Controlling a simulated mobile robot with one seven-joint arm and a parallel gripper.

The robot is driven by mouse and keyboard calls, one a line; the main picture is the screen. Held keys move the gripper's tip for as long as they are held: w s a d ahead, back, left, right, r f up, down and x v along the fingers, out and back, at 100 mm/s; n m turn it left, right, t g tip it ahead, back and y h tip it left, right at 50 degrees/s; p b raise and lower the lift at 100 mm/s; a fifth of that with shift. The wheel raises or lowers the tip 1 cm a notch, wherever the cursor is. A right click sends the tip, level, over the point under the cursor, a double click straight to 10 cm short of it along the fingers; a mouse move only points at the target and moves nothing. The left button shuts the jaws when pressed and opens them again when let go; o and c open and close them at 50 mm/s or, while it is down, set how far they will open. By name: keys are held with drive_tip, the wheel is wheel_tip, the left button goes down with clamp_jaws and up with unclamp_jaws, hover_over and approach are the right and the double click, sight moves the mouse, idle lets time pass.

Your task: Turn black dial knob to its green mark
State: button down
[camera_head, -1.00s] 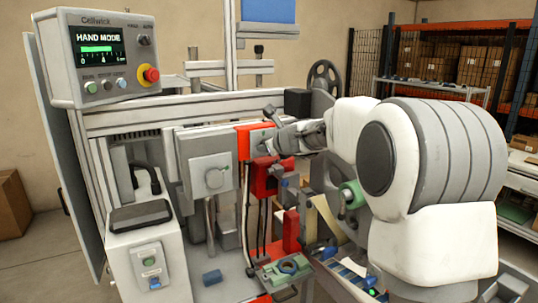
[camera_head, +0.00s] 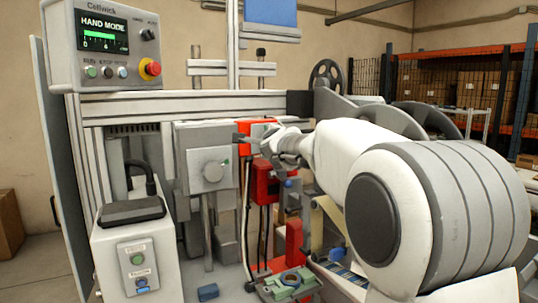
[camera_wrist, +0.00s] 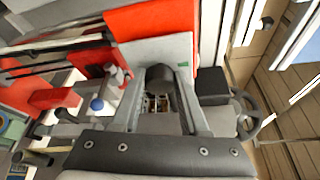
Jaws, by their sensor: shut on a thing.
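The black dial knob (camera_wrist: 160,74) shows in the wrist view as a dark round cylinder in front of a pale plate (camera_wrist: 135,52). A small green mark (camera_wrist: 182,65) is on the plate, just right of the knob. My gripper (camera_wrist: 160,88) is shut on the knob, one finger on each side. In the head view my gripper (camera_head: 256,141) reaches left to the red-edged plate, and the knob is hidden there. I cannot make out a pointer on the knob, so its angle to the mark is unclear.
A control box (camera_head: 105,45) reading HAND MODE is at the upper left. Reels stand behind my arm.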

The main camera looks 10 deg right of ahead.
drive_tip(key=n+b, duration=0.1)
drive_tip(key=b, duration=0.1)
drive_tip(key=n+t+b, duration=0.1)
drive_tip(key=n+b, duration=0.1)
drive_tip(key=b, duration=0.1)
drive_tip(key=n+t+b, duration=0.1)
drive_tip(key=n+b, duration=0.1)
drive_tip(key=shift+f+b, duration=0.3)
drive_tip(key=shift+b, duration=0.05)
drive_tip(key=shift+r, duration=0.1)
drive_tip(key=shift+c, duration=2.1)
unclamp_jaws()
drive_tip(key=shift+s, duration=0.1)
drive_tip(key=s+a+f+b, duration=0.1)
drive_tip(key=s, duration=1.6)
drive_tip(key=shift+f, duration=0.25)
